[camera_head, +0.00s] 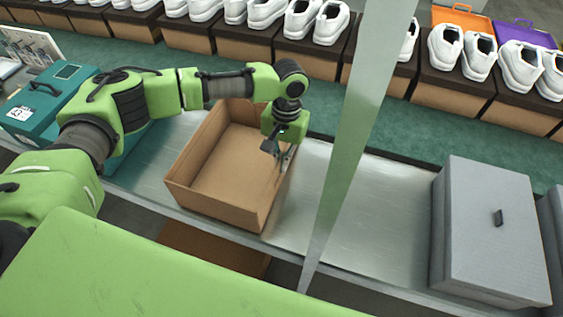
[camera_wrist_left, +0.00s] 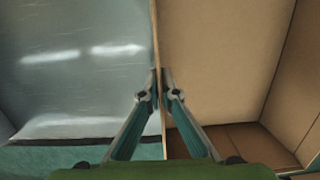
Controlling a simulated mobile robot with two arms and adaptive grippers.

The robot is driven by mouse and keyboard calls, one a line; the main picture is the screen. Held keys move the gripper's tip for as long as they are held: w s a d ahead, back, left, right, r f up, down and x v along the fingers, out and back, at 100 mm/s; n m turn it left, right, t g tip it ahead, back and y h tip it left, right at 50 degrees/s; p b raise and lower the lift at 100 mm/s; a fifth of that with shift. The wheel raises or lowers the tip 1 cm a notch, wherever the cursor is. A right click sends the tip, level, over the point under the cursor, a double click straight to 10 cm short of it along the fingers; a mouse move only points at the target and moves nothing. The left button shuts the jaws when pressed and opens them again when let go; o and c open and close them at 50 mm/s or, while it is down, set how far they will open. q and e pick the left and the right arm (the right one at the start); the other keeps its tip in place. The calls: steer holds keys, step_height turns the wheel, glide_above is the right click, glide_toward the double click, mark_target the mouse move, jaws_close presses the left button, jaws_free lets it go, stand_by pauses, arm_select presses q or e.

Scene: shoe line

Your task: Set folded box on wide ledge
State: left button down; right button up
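An open, empty brown cardboard box (camera_head: 215,165) sits on a shiny metal surface (camera_head: 385,220) in the head view. My left gripper (camera_head: 282,153) reaches down at the box's right wall. In the left wrist view the two fingertips (camera_wrist_left: 160,80) are close together with the thin box wall (camera_wrist_left: 157,45) between them, so the gripper is shut on it. The inside of the box (camera_wrist_left: 220,60) lies right of the wall there, and the metal surface (camera_wrist_left: 75,75) lies left. I cannot tell whether this metal surface is the wide ledge. My right gripper is not in view.
A slanted metal post (camera_head: 350,140) stands right of the box. A grey case (camera_head: 490,225) stands farther right, and a teal case (camera_head: 45,100) at the left. Several shoe boxes with white sneakers (camera_head: 300,20) line the back. Bare metal lies between post and grey case.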

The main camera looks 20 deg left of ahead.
arm_select(q)
steer(key=shift+f, duration=0.3)
steer(key=c, duration=2.3)
jaws_free()
steer(key=shift+f, duration=0.1)
steer(key=r, duration=0.4)
steer(key=w+r, duration=0.1)
steer(key=r, duration=0.3)
steer(key=r+b, duration=0.1)
steer(key=r, duration=0.3)
steer(key=shift+w+d+r, duration=0.1)
steer(key=shift+w+d, duration=0.1)
